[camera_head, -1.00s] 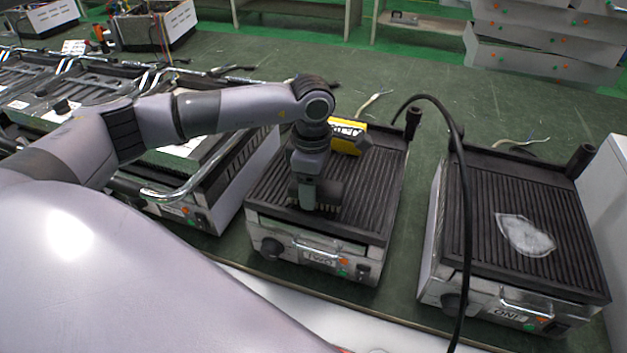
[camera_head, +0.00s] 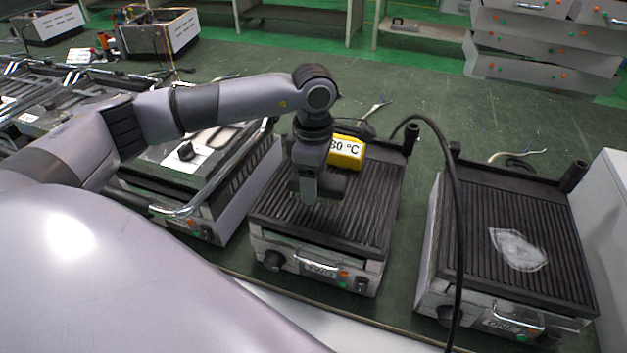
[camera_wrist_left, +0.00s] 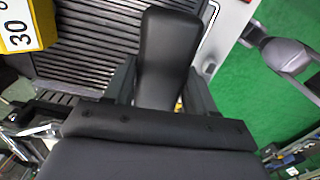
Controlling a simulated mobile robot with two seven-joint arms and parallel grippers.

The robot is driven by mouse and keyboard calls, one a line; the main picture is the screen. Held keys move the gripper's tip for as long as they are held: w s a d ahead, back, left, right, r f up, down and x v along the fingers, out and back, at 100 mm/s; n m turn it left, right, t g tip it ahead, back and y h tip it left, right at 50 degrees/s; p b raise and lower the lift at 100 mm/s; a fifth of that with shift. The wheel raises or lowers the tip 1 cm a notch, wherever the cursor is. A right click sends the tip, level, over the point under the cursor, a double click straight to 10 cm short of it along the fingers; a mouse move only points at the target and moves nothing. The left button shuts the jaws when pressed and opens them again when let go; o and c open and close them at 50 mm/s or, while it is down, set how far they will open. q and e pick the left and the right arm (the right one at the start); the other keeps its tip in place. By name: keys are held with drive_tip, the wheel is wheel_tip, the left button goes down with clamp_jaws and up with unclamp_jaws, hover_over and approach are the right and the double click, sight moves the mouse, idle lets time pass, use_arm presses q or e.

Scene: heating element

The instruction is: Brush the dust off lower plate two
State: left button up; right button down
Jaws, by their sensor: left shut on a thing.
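Lower plate two (camera_head: 360,215) is the dark ribbed plate of the middle grill, whose front label reads TWO. I cannot make out dust on its visible part. My left gripper (camera_head: 311,190) is above this plate, pointing down. It is shut on a dark brush (camera_head: 333,185). The brush's black handle fills the space between the fingers in the left wrist view (camera_wrist_left: 165,60). I cannot tell whether the brush touches the ribs. My arm and gripper hide part of the plate. My right gripper is not in view.
A yellow temperature display (camera_head: 346,151) stands close behind the gripper. A black cable (camera_head: 459,200) arches between the grills. Grill one (camera_head: 540,215), at the right, bears a whitish patch (camera_head: 518,250). Another grill (camera_head: 195,155) stands close on the left.

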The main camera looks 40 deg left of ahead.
use_arm(q)
drive_tip(key=shift+r+p, duration=0.9)
drive_tip(key=shift+r, duration=0.65)
drive_tip(key=shift+f, duration=0.15)
